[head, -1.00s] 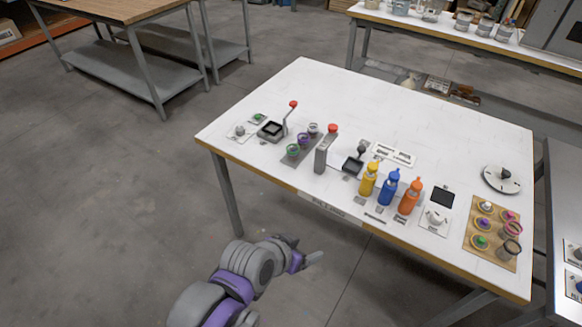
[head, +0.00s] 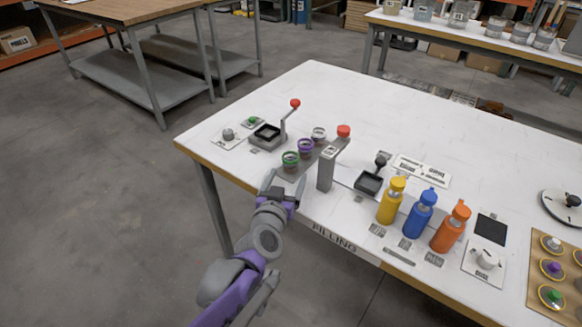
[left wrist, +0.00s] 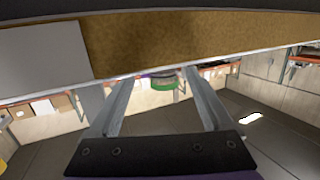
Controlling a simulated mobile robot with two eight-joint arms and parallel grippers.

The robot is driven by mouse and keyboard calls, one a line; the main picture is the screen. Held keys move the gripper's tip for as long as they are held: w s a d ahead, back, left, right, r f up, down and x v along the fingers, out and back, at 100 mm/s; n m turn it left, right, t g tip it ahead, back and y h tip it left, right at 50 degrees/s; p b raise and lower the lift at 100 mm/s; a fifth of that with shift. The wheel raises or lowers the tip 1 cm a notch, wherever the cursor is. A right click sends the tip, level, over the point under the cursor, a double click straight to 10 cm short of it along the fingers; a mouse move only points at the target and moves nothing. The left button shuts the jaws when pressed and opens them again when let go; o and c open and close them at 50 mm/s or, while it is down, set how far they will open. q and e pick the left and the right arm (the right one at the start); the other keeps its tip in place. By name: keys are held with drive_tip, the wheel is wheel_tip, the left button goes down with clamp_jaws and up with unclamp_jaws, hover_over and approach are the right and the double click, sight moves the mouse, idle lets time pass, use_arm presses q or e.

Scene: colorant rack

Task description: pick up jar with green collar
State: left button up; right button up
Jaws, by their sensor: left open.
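The jar with the green collar (head: 290,160) stands on a grey strip near the table's front-left edge. A purple-collared jar (head: 305,147) and a pale-collared jar (head: 319,134) stand behind it in a row. My left gripper (head: 284,182) is open and empty at the table edge, just in front of the green-collared jar. In the left wrist view, the green collar (left wrist: 164,84) shows beyond and between the two open fingers (left wrist: 162,82), partly hidden by the table edge. My right gripper is not in view.
A grey post (head: 327,169) stands right of the jars, with yellow (head: 391,203), blue (head: 420,216) and orange (head: 450,229) bottles farther right. A red-knobbed lever device (head: 269,136) is behind left. The table edge (left wrist: 200,38) crosses close above the fingers.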

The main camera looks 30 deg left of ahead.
sight(288, 170)
use_arm(q)
drive_tip(key=shift+a+x, duration=0.1)
drive_tip(key=shift+x, duration=1.4)
drive_tip(key=shift+a+x, duration=0.15)
drive_tip(key=shift+x, duration=1.35)
drive_tip(key=shift+s+r, duration=0.1)
drive_tip(key=shift+r, duration=0.05)
clamp_jaws()
